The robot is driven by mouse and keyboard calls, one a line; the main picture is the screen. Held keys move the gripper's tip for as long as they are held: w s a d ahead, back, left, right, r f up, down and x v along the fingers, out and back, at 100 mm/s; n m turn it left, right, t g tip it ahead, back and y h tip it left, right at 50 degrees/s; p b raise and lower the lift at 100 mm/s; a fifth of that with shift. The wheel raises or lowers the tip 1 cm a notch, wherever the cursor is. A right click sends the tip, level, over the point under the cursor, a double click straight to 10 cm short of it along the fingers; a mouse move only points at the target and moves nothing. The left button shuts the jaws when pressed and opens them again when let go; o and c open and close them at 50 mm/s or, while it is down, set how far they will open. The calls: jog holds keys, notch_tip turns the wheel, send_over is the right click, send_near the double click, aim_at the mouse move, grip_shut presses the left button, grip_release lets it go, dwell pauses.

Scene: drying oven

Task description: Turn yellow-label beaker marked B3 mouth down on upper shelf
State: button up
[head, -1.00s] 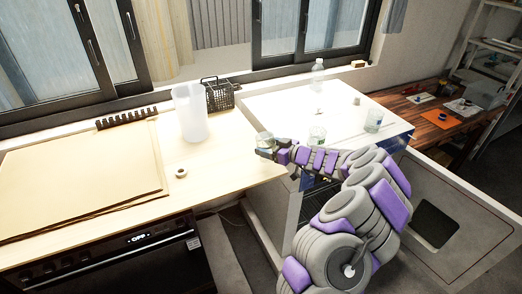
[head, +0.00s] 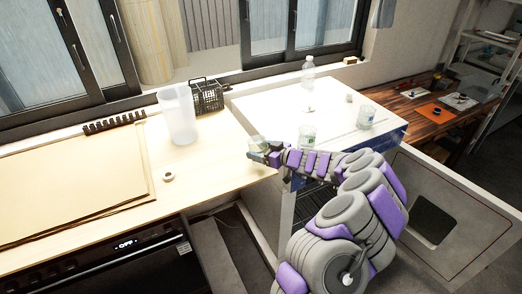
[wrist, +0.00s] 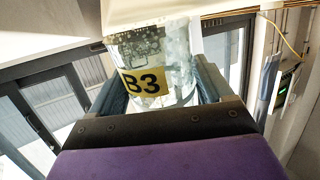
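The beaker B3 (wrist: 152,65) is clear glass with a yellow label. In the wrist view it sits between the two fingers of my gripper (wrist: 165,90), which are closed on its sides. In the head view the beaker (head: 257,143) is small at the tip of my gripper (head: 262,154), above the gap between the wooden counter and the white oven. Its mouth direction is hard to tell. The drying oven (head: 290,100) has its door (head: 465,205) open to the right. Wire shelves (head: 318,198) show inside it, partly hidden by my arm.
Two other beakers, one (head: 308,135) behind my gripper and one (head: 366,116) to the right, stand on the oven top with a clear bottle (head: 308,72). A frosted container (head: 177,115), a black basket (head: 207,96) and a tape roll (head: 168,176) are on the counter (head: 215,155).

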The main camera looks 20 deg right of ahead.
jog(key=o, duration=0.3)
jog(key=a, duration=0.3)
jog(key=shift+a+r, duration=0.2)
jog(key=shift+r, duration=0.05)
jog(key=shift+o, duration=0.2)
jog(key=shift+d, duration=0.2)
jog(key=d, duration=0.1)
jog(key=s+d, duration=0.2)
jog(key=shift+d+r+p, duration=0.15)
jog(key=shift+r+p, duration=0.1)
jog(key=shift+p, duration=0.1)
jog(key=s+a+p+v, duration=0.1)
jog(key=a+p+v, duration=0.1)
jog(key=v, duration=1.1)
jog(key=shift+s+r, duration=0.3)
